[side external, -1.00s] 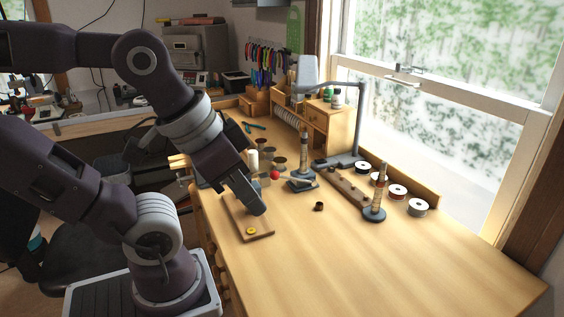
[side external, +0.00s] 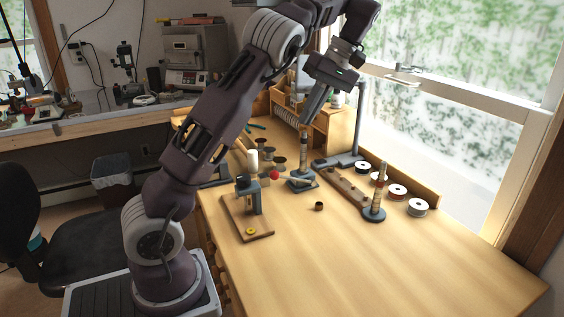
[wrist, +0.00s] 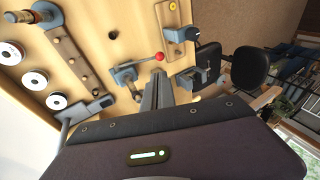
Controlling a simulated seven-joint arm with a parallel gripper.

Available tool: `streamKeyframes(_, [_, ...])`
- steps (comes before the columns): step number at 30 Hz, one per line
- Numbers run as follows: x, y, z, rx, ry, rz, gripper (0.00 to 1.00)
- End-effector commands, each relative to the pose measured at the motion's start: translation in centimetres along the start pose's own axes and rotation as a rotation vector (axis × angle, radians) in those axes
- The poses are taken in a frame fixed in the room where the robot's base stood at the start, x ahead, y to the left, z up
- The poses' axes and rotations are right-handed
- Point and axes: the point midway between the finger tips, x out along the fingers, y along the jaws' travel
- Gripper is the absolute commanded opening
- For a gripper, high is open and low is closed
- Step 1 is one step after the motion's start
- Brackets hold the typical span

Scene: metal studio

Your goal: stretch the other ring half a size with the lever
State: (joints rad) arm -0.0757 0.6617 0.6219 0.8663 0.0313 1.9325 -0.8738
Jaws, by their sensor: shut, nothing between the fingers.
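The ring stretcher (side external: 301,183) stands mid-bench with an upright banded post (side external: 303,152). Its lever ends in a red ball (side external: 274,175) and points left, roughly level. The ball also shows in the wrist view (wrist: 160,57). A yellow ring (side external: 251,231) lies on the wooden board (side external: 262,236). A small dark ring-like piece (side external: 319,206) lies on the bare bench, also in the wrist view (wrist: 113,34). I cannot tell whether a ring is on the post.
A grey clamp-like tool (side external: 248,192) stands on the board. A second banded post (side external: 379,188) stands right of the stretcher, beside a wooden strip (side external: 347,186) and several spools (side external: 398,191). A lamp (side external: 360,120) rises behind. The front right bench is clear.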

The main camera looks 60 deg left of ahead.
Motion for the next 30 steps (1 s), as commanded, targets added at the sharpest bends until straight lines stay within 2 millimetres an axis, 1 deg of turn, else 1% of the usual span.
streamKeyframes(2, [0.4, 0.2, -0.2, -0.02, 0.006, -0.016, 0.0])
streamKeyframes(5, [1.5, 0.2, -0.1, -0.02, 0.004, -0.018, 0.0])
streamKeyframes(8, [3.5, 0.1, -0.1, -0.018, 0.003, -0.018, 0.0])
streamKeyframes(15, [8.8, 0.1, -0.1, -0.016, 0.004, -0.018, 0.0])
streamKeyframes(18, [10.8, 0.0, -0.1, -0.016, 0.004, -0.017, 0.0])
streamKeyframes(21, [12.4, 0.0, -0.1, -0.016, 0.005, -0.015, 0.0])
streamKeyframes(25, [13.7, 0.1, -0.2, -0.016, 0.006, -0.014, 0.0])
streamKeyframes(30, [14.1, 0.1, -0.2, -0.016, 0.007, -0.012, 0.0])
